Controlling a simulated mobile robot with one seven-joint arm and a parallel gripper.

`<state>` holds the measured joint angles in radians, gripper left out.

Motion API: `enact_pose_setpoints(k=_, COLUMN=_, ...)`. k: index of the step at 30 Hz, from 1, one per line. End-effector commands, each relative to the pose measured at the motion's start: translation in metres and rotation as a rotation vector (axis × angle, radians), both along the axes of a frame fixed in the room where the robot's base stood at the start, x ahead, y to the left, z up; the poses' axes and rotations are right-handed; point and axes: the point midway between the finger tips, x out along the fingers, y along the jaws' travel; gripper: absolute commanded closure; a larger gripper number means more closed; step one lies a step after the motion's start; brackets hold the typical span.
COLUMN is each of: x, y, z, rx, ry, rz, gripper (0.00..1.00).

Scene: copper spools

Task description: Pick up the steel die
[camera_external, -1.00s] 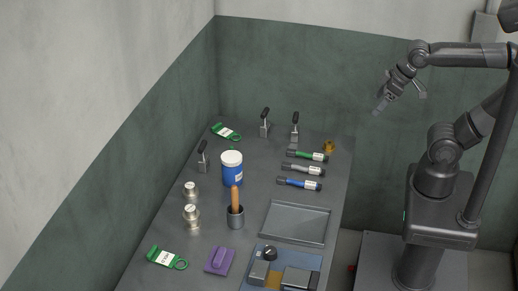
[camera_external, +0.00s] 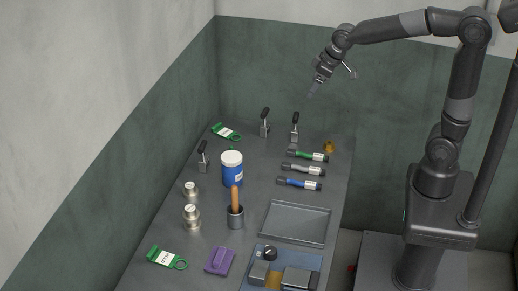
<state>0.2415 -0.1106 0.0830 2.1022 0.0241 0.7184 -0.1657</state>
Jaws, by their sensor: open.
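My gripper (camera_external: 313,91) is in the air above the far right part of the bench, with its fingers pointing down and to the left. It is open and holds nothing. No thing can be told for certain as the steel die. Small steel-coloured pieces are two knobbed metal cylinders, one farther (camera_external: 190,190) and one nearer (camera_external: 191,217), on the left side of the bench.
Walls stand left and behind.

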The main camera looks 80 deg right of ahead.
Motion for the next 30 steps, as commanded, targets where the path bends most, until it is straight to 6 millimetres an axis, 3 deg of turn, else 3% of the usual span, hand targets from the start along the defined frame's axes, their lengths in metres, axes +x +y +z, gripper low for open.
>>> enact_pose_setpoints(k=6, x=0.066, y=-0.04, z=-0.04, rx=0.009, ry=0.022, rz=-0.011, gripper=0.22)
enact_pose_setpoints(k=15, x=0.139, y=-0.103, z=-0.115, rx=0.037, ry=0.035, rz=-0.031, gripper=0.22)
enact_pose_setpoints(k=22, x=0.168, y=-0.138, z=-0.162, rx=0.054, ry=0.036, rz=-0.045, gripper=0.22)
enact_pose_setpoints(k=30, x=0.181, y=-0.148, z=-0.189, rx=0.059, ry=0.035, rz=-0.047, gripper=0.22)
